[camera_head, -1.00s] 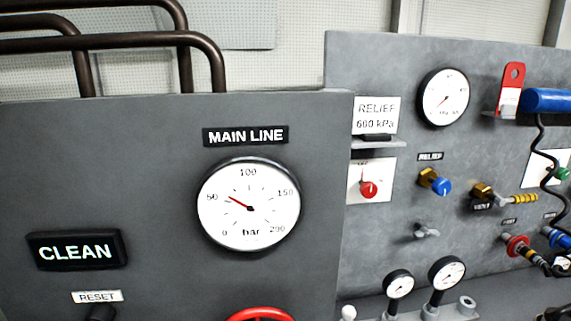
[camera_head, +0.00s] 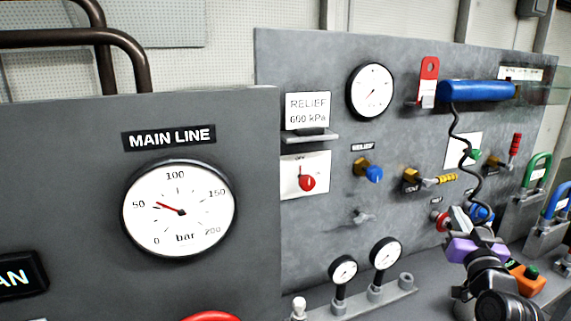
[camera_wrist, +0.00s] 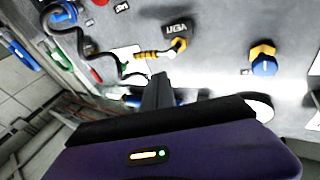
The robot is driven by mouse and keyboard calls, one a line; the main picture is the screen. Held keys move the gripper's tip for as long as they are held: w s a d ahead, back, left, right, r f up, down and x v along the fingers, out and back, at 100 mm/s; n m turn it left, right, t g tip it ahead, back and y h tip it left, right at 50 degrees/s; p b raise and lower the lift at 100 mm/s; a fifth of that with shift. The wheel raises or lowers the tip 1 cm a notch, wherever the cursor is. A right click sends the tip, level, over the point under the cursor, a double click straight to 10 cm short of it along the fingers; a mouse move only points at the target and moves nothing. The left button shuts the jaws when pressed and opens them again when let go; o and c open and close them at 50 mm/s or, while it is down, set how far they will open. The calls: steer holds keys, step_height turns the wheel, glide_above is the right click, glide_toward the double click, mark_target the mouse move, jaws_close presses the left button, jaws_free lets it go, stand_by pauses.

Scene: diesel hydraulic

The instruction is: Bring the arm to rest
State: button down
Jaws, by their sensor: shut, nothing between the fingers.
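My gripper (camera_head: 458,217) shows at the lower right of the head view, with its purple body below the fingers and the dark wrist beneath. It is in front of the grey panel (camera_head: 315,215), near the red and blue fittings. In the wrist view the fingers of my gripper (camera_wrist: 160,80) are together, with nothing between them. The purple body fills the bottom of that view. I cannot tell how far the fingertips are from the panel.
A hose (camera_head: 455,130) hangs from the blue cylinder (camera_head: 477,91) close behind my gripper. An orange box (camera_head: 528,280) with a green button stands right of my wrist. Green (camera_head: 537,172) and blue (camera_head: 557,203) padlocks are farther right. Two small gauges stand left of my arm.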

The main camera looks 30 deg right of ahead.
steer(key=s+a+f+n+t+y, duration=0.15)
steer(key=a+f, duration=0.25)
steer(key=a, duration=0.5)
steer(key=s+a+f+n+y, duration=0.1)
steer(key=s+a+f, duration=0.15)
steer(key=a, duration=0.65)
steer(key=s+a+f+n+t+y, duration=0.1)
steer(key=a+f+y, duration=0.1)
steer(key=a+f, duration=0.5)
steer(key=s+a+f+n+g+y, duration=0.1)
steer(key=s+a+f+n+y, duration=0.1)
steer(key=s+a, duration=0.7)
steer(key=s+a+f+n+g+y, duration=0.1)
steer(key=s+a+f+n+y, duration=0.1)
steer(key=s+a+n+y, duration=0.2)
steer(key=s+a+y, duration=0.3)
steer(key=s+a, duration=0.2)
steer(key=a, duration=0.3)
steer(key=shift+a+f, duration=0.25)
steer(key=shift+f, duration=0.1)
